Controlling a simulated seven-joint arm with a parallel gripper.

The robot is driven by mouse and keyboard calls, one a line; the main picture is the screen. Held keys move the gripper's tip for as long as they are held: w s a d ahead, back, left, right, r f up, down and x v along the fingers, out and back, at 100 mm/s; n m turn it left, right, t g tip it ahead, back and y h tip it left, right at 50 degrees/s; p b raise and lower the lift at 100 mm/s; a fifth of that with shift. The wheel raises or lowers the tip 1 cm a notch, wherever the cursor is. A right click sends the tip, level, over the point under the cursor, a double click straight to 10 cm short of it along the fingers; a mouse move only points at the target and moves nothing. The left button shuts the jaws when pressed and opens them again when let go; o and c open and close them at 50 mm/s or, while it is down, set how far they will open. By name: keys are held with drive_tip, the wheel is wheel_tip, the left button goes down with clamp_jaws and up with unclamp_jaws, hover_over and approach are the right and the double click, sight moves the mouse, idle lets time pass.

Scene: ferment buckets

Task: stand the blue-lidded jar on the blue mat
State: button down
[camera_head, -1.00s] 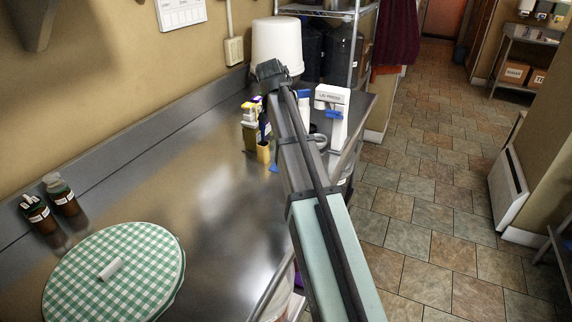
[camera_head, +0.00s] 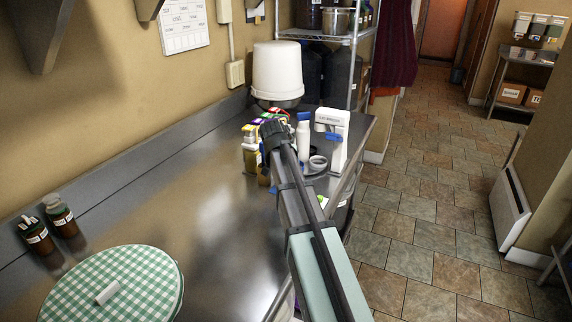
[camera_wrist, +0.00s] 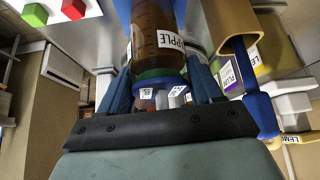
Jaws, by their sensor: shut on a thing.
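My gripper (camera_wrist: 161,68) is shut on an amber jar (camera_wrist: 156,30) in the wrist view, with one blue finger on each side. The jar's white label shows letters ending in "PPLE", and a green band circles the end nearest my palm.
Coloured containers (camera_head: 249,155) crowd the counter beside my arm. A white press (camera_head: 334,150) and blue-topped white bottle (camera_head: 303,140) stand right. A white bucket (camera_head: 277,72) is behind. Two amber bottles (camera_head: 36,237) and a checked cloth cover (camera_head: 140,285) are left; mid-counter is clear.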

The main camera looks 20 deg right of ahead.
drive_tip(key=shift+f, duration=0.25)
drive_tip(key=shift+c, duration=0.9)
unclamp_jaws()
drive_tip(key=v, duration=1.2)
drive_tip(key=shift+r, duration=0.2)
